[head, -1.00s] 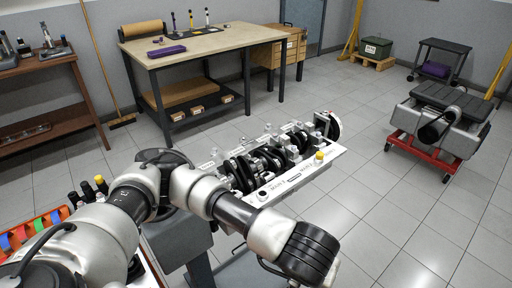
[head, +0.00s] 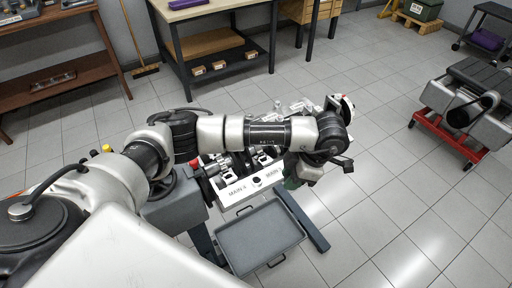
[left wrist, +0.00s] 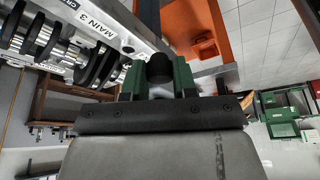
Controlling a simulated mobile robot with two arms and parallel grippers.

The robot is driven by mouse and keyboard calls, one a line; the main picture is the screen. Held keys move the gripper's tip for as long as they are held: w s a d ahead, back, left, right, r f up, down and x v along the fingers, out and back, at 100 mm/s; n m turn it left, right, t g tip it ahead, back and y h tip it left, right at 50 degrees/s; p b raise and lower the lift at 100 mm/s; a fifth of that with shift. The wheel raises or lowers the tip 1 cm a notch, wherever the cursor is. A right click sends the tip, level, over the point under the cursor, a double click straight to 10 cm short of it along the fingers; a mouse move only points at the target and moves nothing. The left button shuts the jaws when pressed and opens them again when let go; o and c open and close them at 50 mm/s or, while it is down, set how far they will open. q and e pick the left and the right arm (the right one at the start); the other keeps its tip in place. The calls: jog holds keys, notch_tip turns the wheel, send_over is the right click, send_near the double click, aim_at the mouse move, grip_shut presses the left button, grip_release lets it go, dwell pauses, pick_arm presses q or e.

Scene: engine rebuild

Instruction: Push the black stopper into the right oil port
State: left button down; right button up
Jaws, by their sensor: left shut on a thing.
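My left gripper (head: 292,184) reaches over the near side of the engine block (head: 236,190) in the head view. In the left wrist view its green fingers (left wrist: 158,80) are shut on the black stopper (left wrist: 159,68), whose dark round end shows between them. The engine block (left wrist: 103,22), with its "MAIN 3" label and crankshaft, lies at the upper left there, apart from the stopper. A dark round spot (head: 257,181) shows on the block's white face. The right oil port cannot be made out; my arm covers that part of the block. My right gripper is out of view.
A grey tray (head: 258,240) sits low in front of the block. A workbench (head: 215,10) stands behind and a red wheeled stand (head: 450,130) is at the right. Open tiled floor lies between. An orange surface (left wrist: 195,25) shows beyond the fingers.

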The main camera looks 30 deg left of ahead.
pick_arm(q)
jog(key=w+a+n+g+h+p, duration=0.2)
jog(key=a+n+h+p, duration=0.25)
jog(key=n, duration=0.65)
jog(key=n+t+h+p, duration=0.1)
jog(key=n+h+p, duration=0.15)
jog(key=n, duration=0.85)
send_over(258, 184)
jog(key=w+a, duration=0.1)
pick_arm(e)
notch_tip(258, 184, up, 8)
pick_arm(q)
jog(key=shift+m, duration=0.3)
jog(key=f+b, duration=0.2)
jog(key=f, duration=0.1)
jog(key=f+b, duration=0.3)
jog(key=shift+w+a, duration=0.15)
jog(key=shift+w, duration=0.05)
jog(key=shift+f+b, duration=0.2)
jog(key=shift+b, duration=0.15)
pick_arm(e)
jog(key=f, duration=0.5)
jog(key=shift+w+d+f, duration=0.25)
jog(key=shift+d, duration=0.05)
pick_arm(q)
jog(key=shift+f, duration=0.35)
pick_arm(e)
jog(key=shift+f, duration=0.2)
